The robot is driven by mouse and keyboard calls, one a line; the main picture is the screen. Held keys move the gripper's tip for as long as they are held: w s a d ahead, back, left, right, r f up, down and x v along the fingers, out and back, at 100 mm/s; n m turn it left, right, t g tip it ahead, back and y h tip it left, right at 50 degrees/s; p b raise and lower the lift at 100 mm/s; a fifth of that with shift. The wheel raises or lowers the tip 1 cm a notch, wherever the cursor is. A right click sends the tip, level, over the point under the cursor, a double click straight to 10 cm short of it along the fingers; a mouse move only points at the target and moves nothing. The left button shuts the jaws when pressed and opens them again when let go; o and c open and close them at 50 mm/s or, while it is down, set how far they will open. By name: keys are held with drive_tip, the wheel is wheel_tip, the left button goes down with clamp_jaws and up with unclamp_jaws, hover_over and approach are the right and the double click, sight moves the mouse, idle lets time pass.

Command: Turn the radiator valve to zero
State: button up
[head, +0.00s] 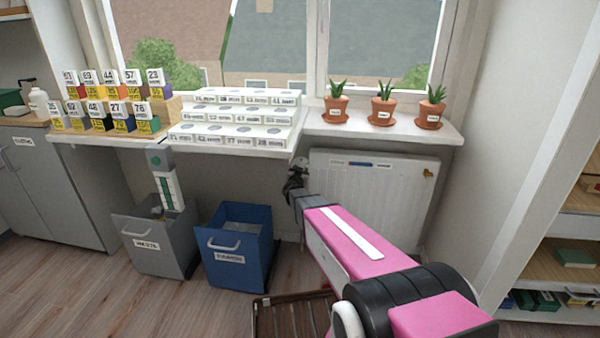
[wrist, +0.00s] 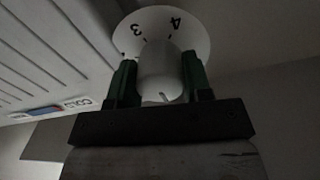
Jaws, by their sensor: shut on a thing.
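The radiator valve (wrist: 163,62) fills the top of the wrist view. It has a white round dial with the numerals 3 and 4 showing and a pale knob in the middle. A short dark line shows on the near end of the knob; the rest of the scale is hidden. My gripper (wrist: 160,82) has its green fingers on both sides of the knob and is shut on it. In the head view my gripper (head: 296,183) is at the upper left corner of the white radiator (head: 362,200), and the valve there is mostly hidden.
Above the radiator, a window sill (head: 350,130) carries three potted plants (head: 381,112) and tiered white boxes (head: 240,115). A blue bin (head: 238,262) and a grey bin (head: 150,245) stand left of my arm. A brown slatted crate (head: 285,315) lies on the floor below it.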

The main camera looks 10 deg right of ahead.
drive_tip(key=o, duration=0.9)
drive_tip(key=shift+s, duration=0.1)
drive_tip(key=v, duration=1)
drive_tip(key=shift+s+a, duration=0.2)
drive_tip(key=shift+s, duration=0.1)
